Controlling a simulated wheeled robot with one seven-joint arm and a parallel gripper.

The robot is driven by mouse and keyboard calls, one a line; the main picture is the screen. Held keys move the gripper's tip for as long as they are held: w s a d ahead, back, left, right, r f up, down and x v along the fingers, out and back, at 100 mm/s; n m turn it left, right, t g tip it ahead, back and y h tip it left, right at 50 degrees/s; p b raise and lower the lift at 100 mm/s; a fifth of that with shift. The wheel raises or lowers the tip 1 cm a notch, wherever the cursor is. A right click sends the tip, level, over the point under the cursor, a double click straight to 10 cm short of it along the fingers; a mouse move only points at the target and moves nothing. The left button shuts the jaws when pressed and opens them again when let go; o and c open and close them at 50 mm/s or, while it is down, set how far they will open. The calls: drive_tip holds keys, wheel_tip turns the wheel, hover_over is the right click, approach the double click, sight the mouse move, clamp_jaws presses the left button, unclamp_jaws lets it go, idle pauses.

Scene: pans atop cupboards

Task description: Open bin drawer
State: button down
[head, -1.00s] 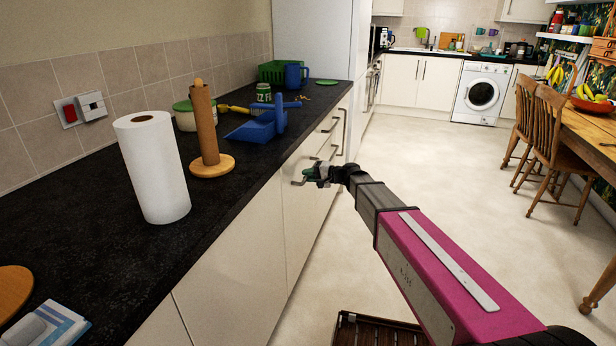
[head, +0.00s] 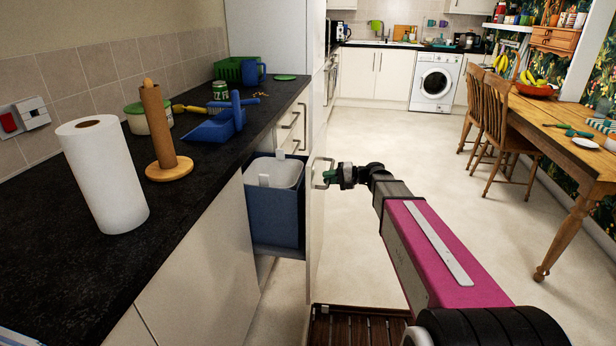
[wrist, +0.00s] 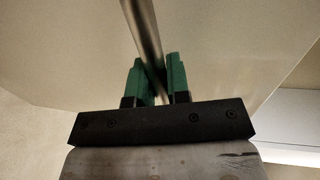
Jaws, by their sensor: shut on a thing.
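The bin drawer (head: 316,222) stands pulled out from the cupboard row under the black worktop. Its white front faces the open floor, and a blue bin (head: 274,215) with a pale liner shows behind it. My gripper (head: 328,174) is at the drawer's metal bar handle (head: 321,163). In the wrist view its green fingers (wrist: 160,80) are shut on the handle (wrist: 143,35), one on each side. The handle runs at a slant between them. The lower part of the drawer front is partly out of sight in the head view.
A paper towel roll (head: 103,175), a wooden roll stand (head: 160,130) and a blue dustpan (head: 215,125) stand on the worktop (head: 110,268). A wooden table (head: 560,125) with chairs is at the right. The floor (head: 420,160) between is clear.

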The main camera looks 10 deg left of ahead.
drive_tip(key=f+v, duration=0.2)
drive_tip(key=v, duration=0.8)
drive_tip(key=d+f+v, duration=0.1)
drive_tip(key=f+v, duration=0.1)
drive_tip(key=v, duration=0.9)
drive_tip(key=shift+f, duration=0.15)
drive_tip(key=shift+s+d, duration=0.15)
drive_tip(key=c, duration=1.1)
unclamp_jaws()
drive_tip(key=v, duration=1)
drive_tip(key=shift+d, duration=0.35)
drive_tip(key=shift+s, duration=0.1)
